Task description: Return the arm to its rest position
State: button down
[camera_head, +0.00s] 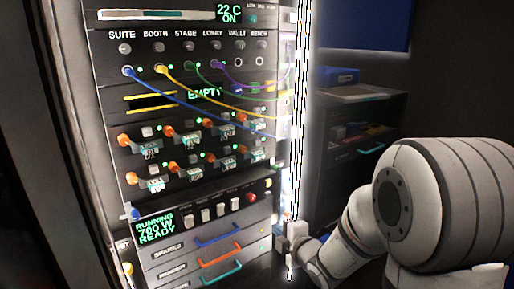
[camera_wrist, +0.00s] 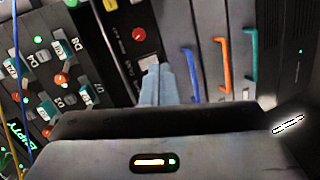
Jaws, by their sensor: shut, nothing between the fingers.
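My arm reaches in from the right in the head view, bent low. My gripper (camera_head: 292,238) is beside the lower right edge of the rack panel (camera_head: 185,80), near the drawers. In the wrist view its grey fingers (camera_wrist: 157,78) are shut together with nothing between them. They point toward the rack front, between the switch row and the drawer handles. I cannot tell from these views whether the fingertips touch the rack.
Drawers with blue (camera_head: 218,236), orange (camera_head: 221,257) and teal (camera_head: 222,273) handles are at the rack's bottom. Colored cables (camera_head: 200,95) hang across the upper panel. A dark cabinet (camera_head: 355,165) with a blue box (camera_head: 337,76) stands behind, right of the rack.

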jog(key=s+d+r+m+g+h+p, duration=0.1)
jog(key=s+d+r+m+h+p, duration=0.1)
jog(key=d+r+m+p, duration=0.3)
jog(key=s+d+r+m+g+h+p, duration=0.1)
jog(key=s+r+m+h+p, duration=0.15)
jog(key=r, duration=0.45)
jog(key=s+d+r+m+g+h+p, duration=0.1)
jog(key=s+d+r+m+g+p, duration=0.1)
jog(key=s+r+m+g+p, duration=0.6)
jog(key=s+r+m+p, duration=0.6)
jog(key=s+r+p, duration=0.3)
jog(key=s, duration=0.3)
jog(key=shift+s+d+r+g+h+p, duration=0.25)
jog(key=shift+d+r+g+h+p, duration=0.15)
jog(key=shift+r, duration=0.25)
